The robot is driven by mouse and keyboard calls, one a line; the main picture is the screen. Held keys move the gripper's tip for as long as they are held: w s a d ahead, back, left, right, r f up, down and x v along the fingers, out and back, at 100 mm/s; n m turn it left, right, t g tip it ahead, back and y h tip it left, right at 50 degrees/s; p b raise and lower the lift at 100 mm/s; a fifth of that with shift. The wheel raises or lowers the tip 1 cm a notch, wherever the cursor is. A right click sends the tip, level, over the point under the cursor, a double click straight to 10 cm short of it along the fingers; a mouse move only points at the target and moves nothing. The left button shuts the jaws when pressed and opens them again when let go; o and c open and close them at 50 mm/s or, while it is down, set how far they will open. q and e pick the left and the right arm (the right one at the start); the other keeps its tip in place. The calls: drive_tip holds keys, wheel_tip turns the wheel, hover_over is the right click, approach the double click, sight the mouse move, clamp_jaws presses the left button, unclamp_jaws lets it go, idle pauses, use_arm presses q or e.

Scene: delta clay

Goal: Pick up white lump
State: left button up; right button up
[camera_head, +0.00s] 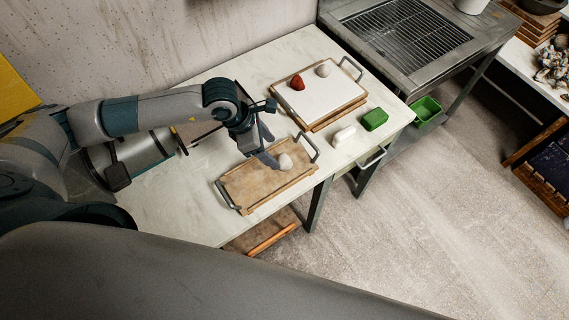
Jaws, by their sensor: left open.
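A white lump (286,161) sits on the brown tray (245,190) near its upper right end. My left gripper (268,150) is open just left of this lump and above the tray. I cannot tell whether a finger touches the lump. A second pale lump (323,70) and a red lump (297,82) lie on the white board of the farther tray (327,103). My right gripper is not in view.
A white block (344,136) and a green block (375,119) lie on the table (225,80) right of the trays. The trays' metal handles stand up as obstacles. A metal-grated sink unit (405,35) adjoins at upper right, with a green bin (427,110) below.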

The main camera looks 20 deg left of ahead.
sight(281, 159)
use_arm(q)
drive_tip(key=shift+b+x, duration=0.45)
drive_tip(key=shift+x, duration=1.2)
drive_tip(key=shift+a+b+x, duration=0.1)
drive_tip(key=shift+b+x, duration=0.5)
drive_tip(key=shift+x, duration=0.7)
drive_tip(key=shift+a+b+x, duration=0.15)
drive_tip(key=shift+b+x, duration=0.4)
drive_tip(key=shift+x, duration=0.75)
drive_tip(key=shift+w, duration=0.15)
drive_tip(key=c, duration=1.2)
